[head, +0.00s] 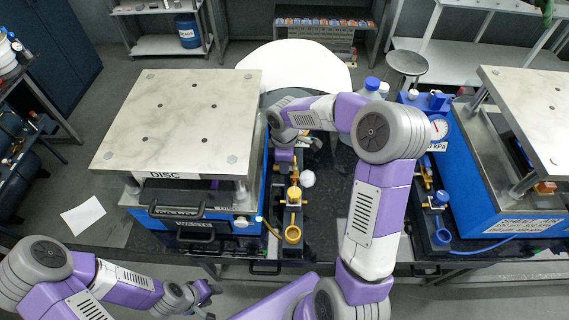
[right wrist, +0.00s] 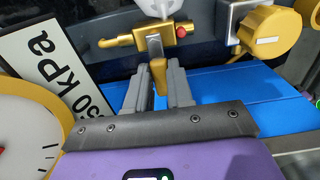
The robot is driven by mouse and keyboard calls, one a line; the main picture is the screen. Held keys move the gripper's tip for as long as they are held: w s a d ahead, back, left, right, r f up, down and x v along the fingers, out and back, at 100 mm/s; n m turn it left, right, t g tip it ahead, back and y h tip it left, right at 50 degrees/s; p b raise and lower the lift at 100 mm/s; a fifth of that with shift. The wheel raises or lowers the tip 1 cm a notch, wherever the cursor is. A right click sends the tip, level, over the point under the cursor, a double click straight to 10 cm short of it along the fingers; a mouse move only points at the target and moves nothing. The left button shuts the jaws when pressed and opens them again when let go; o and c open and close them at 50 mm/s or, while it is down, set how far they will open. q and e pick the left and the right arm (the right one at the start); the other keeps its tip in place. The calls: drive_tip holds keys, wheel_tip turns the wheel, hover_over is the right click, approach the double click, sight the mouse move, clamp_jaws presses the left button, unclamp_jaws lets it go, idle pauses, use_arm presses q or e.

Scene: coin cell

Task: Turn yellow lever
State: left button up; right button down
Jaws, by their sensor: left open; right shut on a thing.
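In the right wrist view the yellow lever (right wrist: 158,74) hangs from a brass-yellow valve body (right wrist: 160,38) with a red end. My right gripper (right wrist: 160,85) has its two grey fingers on either side of the lever and is shut on it. In the head view my right arm reaches over to the fittings beside the left press, marked DISC (head: 180,118). There my right gripper (head: 285,167) hides the lever, so I cannot make it out. My left gripper (head: 207,291) is open and empty at the lower left, away from the press.
A pressure gauge (right wrist: 22,140) and a "kPa" label plate (right wrist: 45,65) stand left of the lever. A large yellow knob (right wrist: 270,32) is to the right. In the head view a yellow ring (head: 292,234) stands in front. A second press (head: 530,110) is at the right.

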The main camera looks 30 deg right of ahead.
idle(0.4)
drive_tip(key=c, duration=1)
unclamp_jaws()
wheel_tip(320, 180, up, 8)
drive_tip(key=shift+f+p, duration=0.15)
drive_tip(key=shift+p, duration=0.25)
drive_tip(key=shift+f, duration=0.1)
